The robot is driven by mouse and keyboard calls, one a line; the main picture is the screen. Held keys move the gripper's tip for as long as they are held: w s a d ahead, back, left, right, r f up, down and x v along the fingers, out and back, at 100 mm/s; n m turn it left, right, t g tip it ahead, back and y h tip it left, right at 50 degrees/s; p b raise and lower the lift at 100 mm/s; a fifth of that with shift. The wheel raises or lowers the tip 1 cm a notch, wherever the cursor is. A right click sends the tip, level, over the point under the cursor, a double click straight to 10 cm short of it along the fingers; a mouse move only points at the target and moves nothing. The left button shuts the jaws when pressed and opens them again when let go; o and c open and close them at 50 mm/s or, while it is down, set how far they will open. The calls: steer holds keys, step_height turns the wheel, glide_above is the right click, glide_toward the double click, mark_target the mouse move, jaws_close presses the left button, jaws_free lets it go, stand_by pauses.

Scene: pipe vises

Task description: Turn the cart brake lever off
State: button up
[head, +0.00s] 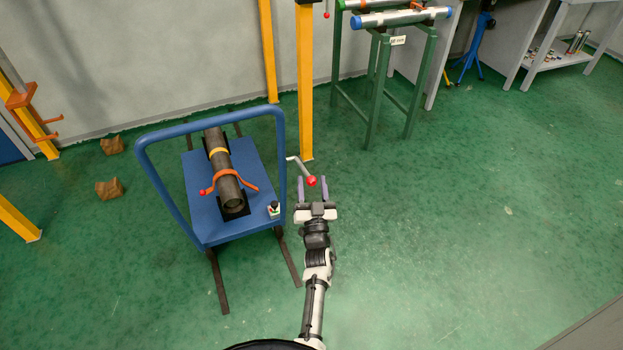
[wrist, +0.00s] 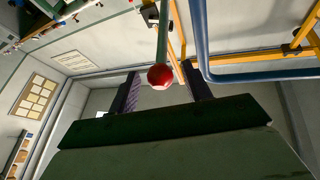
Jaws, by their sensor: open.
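A blue cart (head: 250,170) stands left of my arm in the head view. A bent grey lever (head: 301,167) with a red ball knob (head: 312,181) sticks out beside the cart's right side; it looks like the brake lever, though its mount is hard to make out. My gripper (head: 312,187) is open, with its two fingers on either side of the knob in the picture. In the wrist view the red knob (wrist: 160,77) and its rod (wrist: 163,38) appear between the open fingers (wrist: 163,88). I cannot tell whether a finger touches the knob.
A small black-knobbed box (head: 274,209) sits at the cart's near right corner. A yellow post (head: 306,90) stands just behind the lever. The green floor (head: 450,240) to the right is clear.

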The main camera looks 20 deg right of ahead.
steer(key=shift+w+d+r, duration=0.15)
steer(key=shift+w+r, duration=0.1)
steer(key=shift+w, duration=0.4)
jaws_close()
